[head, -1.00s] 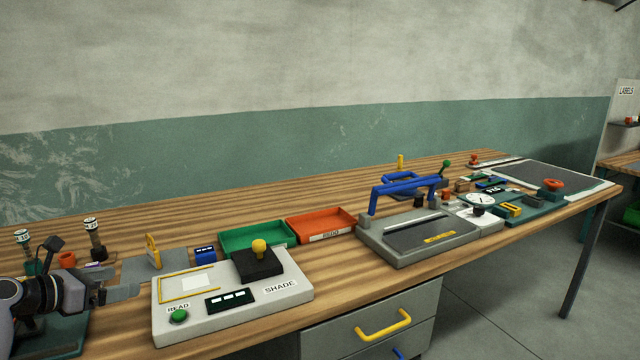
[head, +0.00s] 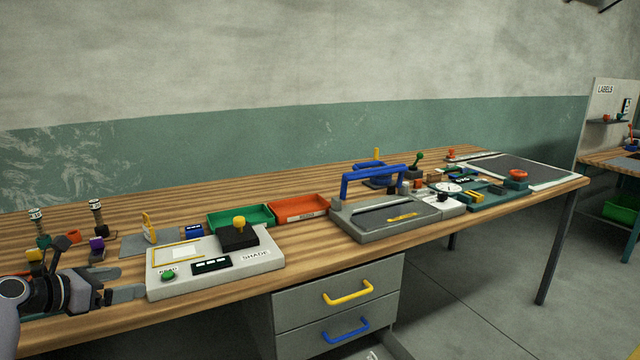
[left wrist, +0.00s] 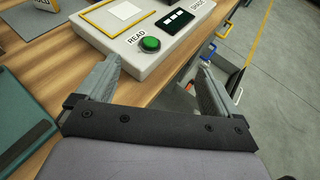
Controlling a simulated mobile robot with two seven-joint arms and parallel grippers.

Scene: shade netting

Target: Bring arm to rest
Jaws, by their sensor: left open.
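My left gripper (head: 124,294) is at the lower left of the head view, beside the left end of the white shade reader (head: 215,279). In the left wrist view its two fingers (left wrist: 162,88) stand wide apart with nothing between them. The reader's green READ button (left wrist: 150,44) lies beyond the fingertips. The gripper looks to be near the bench's front edge; I cannot tell whether it touches the reader. My right gripper is in neither view.
Green tray (head: 241,225) and orange tray (head: 300,217) stand behind the reader. A grey press with a blue handle (head: 372,182) stands to the right. Drawers with a yellow handle (head: 347,293) are below. Bare bench wood (head: 310,240) shows between reader and press.

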